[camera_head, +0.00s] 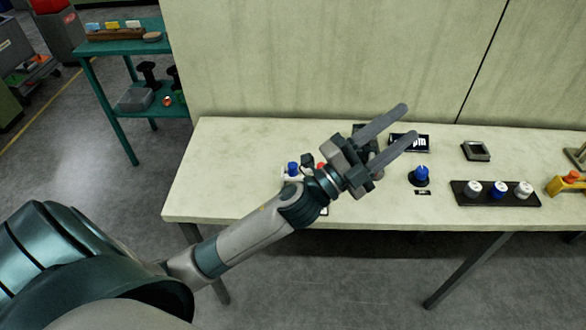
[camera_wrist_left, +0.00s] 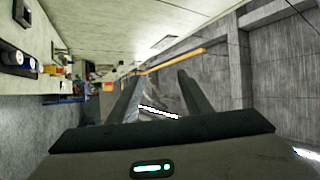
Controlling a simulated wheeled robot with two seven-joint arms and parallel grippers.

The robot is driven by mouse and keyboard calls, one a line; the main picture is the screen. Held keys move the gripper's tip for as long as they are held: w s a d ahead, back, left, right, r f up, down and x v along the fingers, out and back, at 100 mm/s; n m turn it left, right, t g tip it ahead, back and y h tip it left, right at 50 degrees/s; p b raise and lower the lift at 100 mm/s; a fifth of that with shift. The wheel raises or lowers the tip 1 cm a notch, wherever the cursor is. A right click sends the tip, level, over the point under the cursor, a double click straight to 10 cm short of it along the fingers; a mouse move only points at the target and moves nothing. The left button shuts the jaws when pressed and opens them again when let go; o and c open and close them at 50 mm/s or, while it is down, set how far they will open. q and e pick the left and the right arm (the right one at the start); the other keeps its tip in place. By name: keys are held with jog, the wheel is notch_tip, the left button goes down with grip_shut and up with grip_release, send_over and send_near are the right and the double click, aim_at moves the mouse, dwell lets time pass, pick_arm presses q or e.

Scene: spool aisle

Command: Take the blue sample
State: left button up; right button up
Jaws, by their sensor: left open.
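My left gripper (camera_head: 396,127) is over the pale table (camera_head: 240,205), its two fingers apart with nothing between them. The open fingers also show in the left wrist view (camera_wrist_left: 160,95). Several blue items are in the head view, and I cannot tell which is the sample. One blue-topped piece (camera_head: 293,168) stands on a white holder, partly hidden behind my left wrist. A blue knob-like piece (camera_head: 421,173) stands on a round black base right of the gripper. My right gripper is out of view.
A small dark square frame (camera_head: 476,151) and a dark display (camera_head: 409,141) lie toward the wall. A yellow block with an orange-red top (camera_head: 569,181) is at the far right. A teal shelf (camera_head: 120,47) stands at the left. The table's left front is clear.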

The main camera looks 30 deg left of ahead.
pick_arm(q)
jog(key=s+d+r+m+g+h, duration=0.15)
jog(key=d+m+g+h, duration=0.3)
jog(key=m+g, duration=0.6)
jog(key=s+d+m+g+h, duration=0.35)
jog(key=d+m+g, duration=0.3)
jog(key=m, duration=0.65)
jog(key=w+a+f+m+g+y, duration=0.2)
jog(key=a+f+m+y, duration=0.1)
jog(key=a+f+y, duration=0.3)
jog(key=w+a+f+m+g+y, duration=0.1)
jog(key=w+a+f+m+y, duration=0.1)
jog(key=a+f+y, duration=0.45)
jog(key=w+a+r+y, duration=0.1)
jog(key=a+r+y, duration=0.1)
jog(key=a, duration=0.8)
jog(key=w+a+r+y, duration=0.1)
jog(key=a+r+y, duration=0.2)
jog(key=a, duration=0.8)
jog(key=shift+w+a+r+n+y, duration=0.2)
jog(key=shift+a+r+n+y, duration=0.2)
jog(key=shift+y, duration=0.45)
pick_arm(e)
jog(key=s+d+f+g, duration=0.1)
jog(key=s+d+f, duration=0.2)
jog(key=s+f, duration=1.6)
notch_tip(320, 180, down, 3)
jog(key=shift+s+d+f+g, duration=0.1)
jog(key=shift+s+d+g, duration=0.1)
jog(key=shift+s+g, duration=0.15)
